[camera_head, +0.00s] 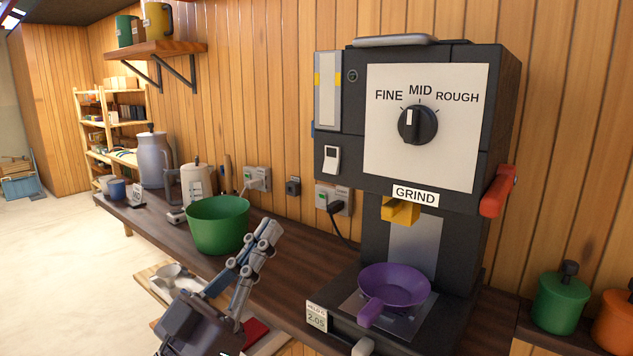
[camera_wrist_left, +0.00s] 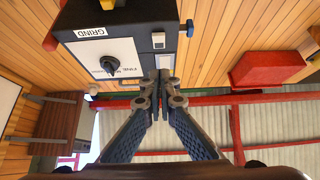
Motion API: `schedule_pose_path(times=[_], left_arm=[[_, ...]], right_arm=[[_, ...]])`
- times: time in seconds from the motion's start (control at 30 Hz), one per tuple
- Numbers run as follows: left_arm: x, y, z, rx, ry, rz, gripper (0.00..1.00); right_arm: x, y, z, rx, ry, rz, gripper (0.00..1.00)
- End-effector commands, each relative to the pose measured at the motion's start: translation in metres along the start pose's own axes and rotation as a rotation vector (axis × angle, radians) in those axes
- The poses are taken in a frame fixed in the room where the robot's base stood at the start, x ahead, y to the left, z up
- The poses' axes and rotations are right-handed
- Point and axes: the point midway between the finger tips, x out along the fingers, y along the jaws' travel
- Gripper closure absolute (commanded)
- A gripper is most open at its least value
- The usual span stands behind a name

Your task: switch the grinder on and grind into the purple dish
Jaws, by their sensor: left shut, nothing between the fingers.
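The black grinder (camera_head: 345,225) stands on the counter; its dial (camera_head: 417,124) points up to MID. Its white rocker switch (camera_head: 331,159) is on the front, left of the GRIND label; it also shows in the left wrist view (camera_wrist_left: 158,41). I cannot tell if it is on. The purple dish (camera_head: 394,285) sits upright below the yellow spout (camera_head: 400,211), its handle toward me; no grounds show in it. My left gripper (camera_head: 267,230) is shut and empty, lower left of the switch and apart from it in the head view. My right gripper is out of view.
A green bowl (camera_head: 217,224) stands on the counter behind my left gripper. A red lever (camera_head: 498,190) sticks out on the grinder's right side. Green (camera_head: 561,302) and orange (camera_head: 614,322) canisters stand at the right. Wall sockets (camera_head: 257,178) are behind the counter.

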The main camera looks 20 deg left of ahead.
Motion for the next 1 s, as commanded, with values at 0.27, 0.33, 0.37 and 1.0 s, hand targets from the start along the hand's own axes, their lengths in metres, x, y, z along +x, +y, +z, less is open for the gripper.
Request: schedule_pose_path(times=[0.27,0.33,0.37,1.0], left_arm=[[0.049,0.0,-0.006,0.001,0.003,0.001,1.0],[0.065,0.0,-0.006,-0.001,0.003,0.0,1.0],[0.071,0.0,-0.006,-0.001,0.003,0.0,1.0],[0.124,0.0,0.028,0.0,0.0,0.0,1.0]], right_arm=[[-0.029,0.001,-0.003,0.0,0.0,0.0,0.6],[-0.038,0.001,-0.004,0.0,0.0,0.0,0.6],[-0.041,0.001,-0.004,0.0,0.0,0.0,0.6],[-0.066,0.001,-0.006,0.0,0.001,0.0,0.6]])
